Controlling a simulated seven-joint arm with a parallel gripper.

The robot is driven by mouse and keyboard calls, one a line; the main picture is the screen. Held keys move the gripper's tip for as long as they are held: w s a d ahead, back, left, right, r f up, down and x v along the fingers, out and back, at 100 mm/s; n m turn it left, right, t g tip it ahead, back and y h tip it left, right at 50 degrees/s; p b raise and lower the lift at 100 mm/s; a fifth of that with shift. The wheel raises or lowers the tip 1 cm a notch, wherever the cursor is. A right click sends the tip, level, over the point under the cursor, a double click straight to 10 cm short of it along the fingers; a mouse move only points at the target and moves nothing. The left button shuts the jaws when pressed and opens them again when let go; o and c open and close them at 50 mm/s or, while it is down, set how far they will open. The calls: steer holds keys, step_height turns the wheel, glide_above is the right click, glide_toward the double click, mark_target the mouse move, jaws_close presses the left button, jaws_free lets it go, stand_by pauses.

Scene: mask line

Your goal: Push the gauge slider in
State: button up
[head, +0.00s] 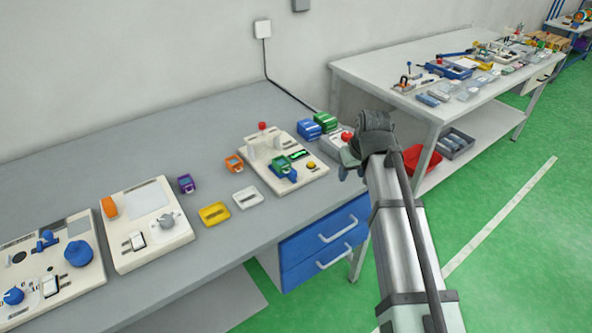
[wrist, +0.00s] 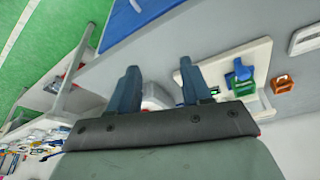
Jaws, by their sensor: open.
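A cream panel (head: 312,177) stands near the bench's right end, with a red-topped post, a small green display (head: 298,154), a green block with a blue handle (head: 284,170) and an orange knob. I cannot tell for certain which part is the gauge slider. The panel (wrist: 257,52) also shows right of my fingers in the wrist view, with the blue handle (wrist: 241,70) on it. My gripper (head: 347,164) is right of the panel, apart from it, near the bench edge. In the wrist view, my gripper (wrist: 162,82) has its two fingers apart, with nothing held between them.
Two more cream panels with knobs stand at the left (head: 152,226). Loose yellow (head: 214,213), white (head: 247,197), orange and purple trays lie between. Green and blue boxes (head: 310,130) and a pale unit with a red knob (head: 346,136) sit behind my gripper. Blue drawers (head: 325,243) are below.

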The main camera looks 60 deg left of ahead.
mark_target(294, 172)
steer(key=s+a+r+n+y, duration=0.1)
steer(key=s+a+r+n, duration=0.1)
steer(key=s+a+r, duration=0.8)
steer(key=x, duration=0.5)
steer(key=s+d+x, duration=0.1)
steer(key=x, duration=0.4)
steer(key=f+x, duration=0.1)
steer(key=x, duration=0.4)
steer(key=shift+s+d, duration=0.25)
steer(key=shift+s, duration=0.05)
steer(key=shift+r, duration=0.1)
jaws_close()
